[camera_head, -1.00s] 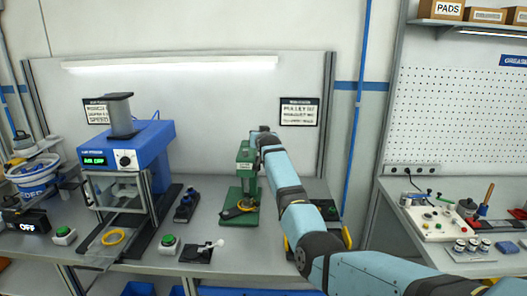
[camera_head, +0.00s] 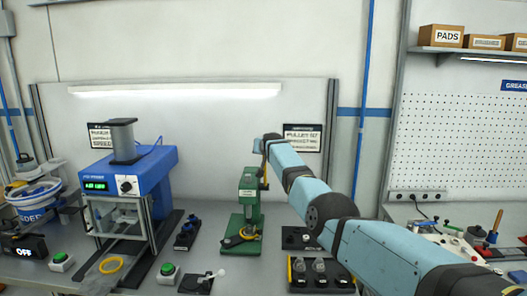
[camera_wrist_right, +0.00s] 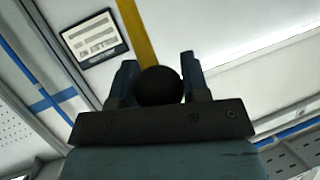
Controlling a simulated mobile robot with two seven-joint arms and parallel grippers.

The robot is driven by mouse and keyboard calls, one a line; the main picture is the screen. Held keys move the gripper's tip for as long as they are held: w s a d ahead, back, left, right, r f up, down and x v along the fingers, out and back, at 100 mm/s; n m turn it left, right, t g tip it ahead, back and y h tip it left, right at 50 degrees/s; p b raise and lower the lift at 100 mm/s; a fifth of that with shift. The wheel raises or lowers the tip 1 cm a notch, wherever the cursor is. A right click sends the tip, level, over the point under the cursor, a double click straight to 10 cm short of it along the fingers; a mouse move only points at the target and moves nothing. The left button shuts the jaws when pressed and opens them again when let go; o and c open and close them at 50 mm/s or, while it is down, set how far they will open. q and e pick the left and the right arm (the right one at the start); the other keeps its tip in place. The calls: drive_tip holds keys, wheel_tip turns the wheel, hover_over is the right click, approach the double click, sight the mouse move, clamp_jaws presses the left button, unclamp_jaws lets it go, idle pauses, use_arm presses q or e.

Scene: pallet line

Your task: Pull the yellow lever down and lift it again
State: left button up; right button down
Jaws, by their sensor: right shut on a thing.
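A green press (camera_head: 241,215) stands on the bench in the head view, with a yellow ring at its base. Its yellow lever (camera_head: 264,172) rises at the right of the press head, partly hidden by my right arm. In the right wrist view the yellow lever (camera_wrist_right: 137,32) runs up and away from a round black knob (camera_wrist_right: 159,86). My right gripper (camera_head: 262,144) is above the press head. The wrist view shows its two fingers (camera_wrist_right: 159,84) on either side of the knob, shut on it. My left gripper is in neither view.
A blue machine (camera_head: 135,178) with a lit display stands left of the press. A small black unit (camera_head: 187,232) lies between them. A black tray with grey parts (camera_head: 320,275) sits at the bench front, partly behind my right arm. A pegboard (camera_head: 460,130) is at right.

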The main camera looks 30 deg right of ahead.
drive_tip(key=shift+d+r, duration=0.1)
drive_tip(key=shift+r, duration=0.2)
drive_tip(key=c, duration=0.8)
unclamp_jaws()
drive_tip(key=shift+w, duration=0.1)
drive_tip(key=shift+o, duration=0.8)
drive_tip(key=shift+w+f, duration=0.15)
drive_tip(key=shift+f, duration=0.15)
drive_tip(key=shift+v, duration=0.9)
drive_tip(key=b+v, duration=0.2)
drive_tip(key=v, duration=1)
